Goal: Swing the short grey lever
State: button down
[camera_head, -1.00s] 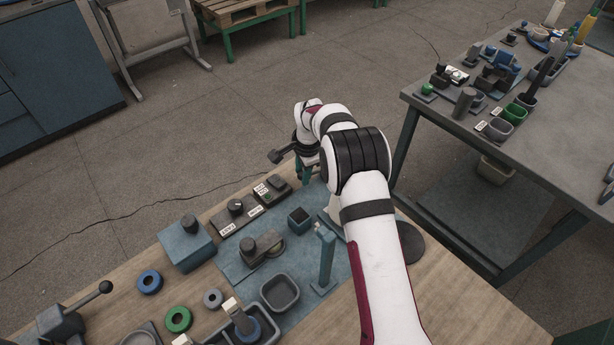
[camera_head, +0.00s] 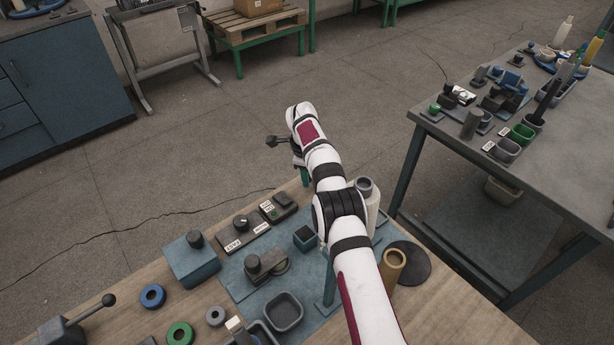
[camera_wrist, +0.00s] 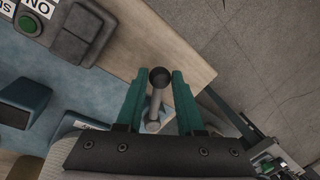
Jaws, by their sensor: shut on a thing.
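In the wrist view, a short grey lever (camera_wrist: 155,106) with a dark round knob stands between the two green fingers of my gripper (camera_wrist: 158,77). My gripper is shut on the lever near its knob end. The lever's foot is partly hidden by the gripper body. In the head view, my gripper (camera_head: 304,175) points down at the far edge of the workbench. The arm hides the lever there.
The wooden bench (camera_head: 458,310) carries a blue mat (camera_head: 243,290), a blue box (camera_head: 192,262), labelled switch boxes (camera_head: 243,231) and a tan cylinder (camera_head: 392,266). Another knobbed lever (camera_head: 88,311) stands at the lower left. A grey table (camera_head: 560,170) stands to the right.

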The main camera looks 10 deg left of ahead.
jog(key=shift+w, duration=0.2)
dwell(0.4)
jog(key=c, duration=0.5)
grip_release()
jog(key=s+r, duration=0.1)
jog(key=r, duration=0.4)
jog(key=s+r, duration=0.1)
jog(key=r, duration=0.4)
jog(key=s+r, duration=0.1)
jog(key=r, duration=0.4)
jog(key=shift+a+r, duration=0.25)
jog(key=shift+a, duration=0.05)
